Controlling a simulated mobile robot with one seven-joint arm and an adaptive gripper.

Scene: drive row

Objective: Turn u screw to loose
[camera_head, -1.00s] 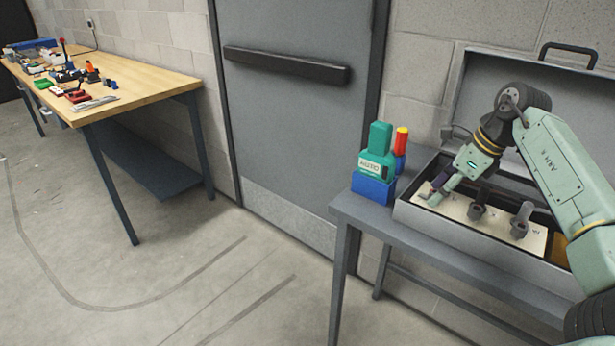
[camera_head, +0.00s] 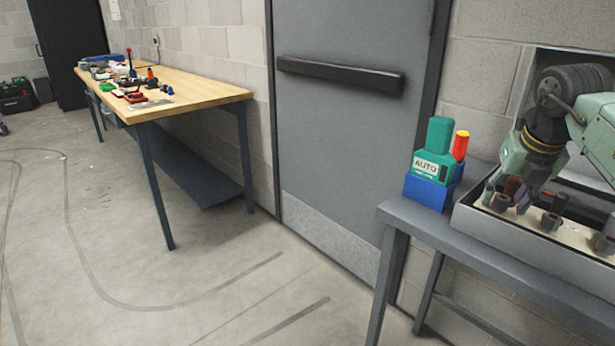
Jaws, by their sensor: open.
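An open grey case (camera_head: 525,240) stands on a grey table and holds a pale panel (camera_head: 572,233). Dark grey screws stand up from the panel. One screw (camera_head: 551,221) is to the right of my gripper, and another screw (camera_head: 606,240) is cut by the right edge. My gripper (camera_head: 514,197) is open and points down at the left part of the panel, close to a dark post there. My fingers partly hide that spot, and I cannot tell whether they touch anything. The markings are too small to read, so I cannot tell which screw is u.
A green AUTO-labelled bottle (camera_head: 433,160) in a blue holder (camera_head: 430,192) and a red-and-yellow-capped item (camera_head: 460,145) stand left of the case on the grey table (camera_head: 440,228). A wooden bench (camera_head: 190,95) with tools is at the left. The floor (camera_head: 200,290) is clear.

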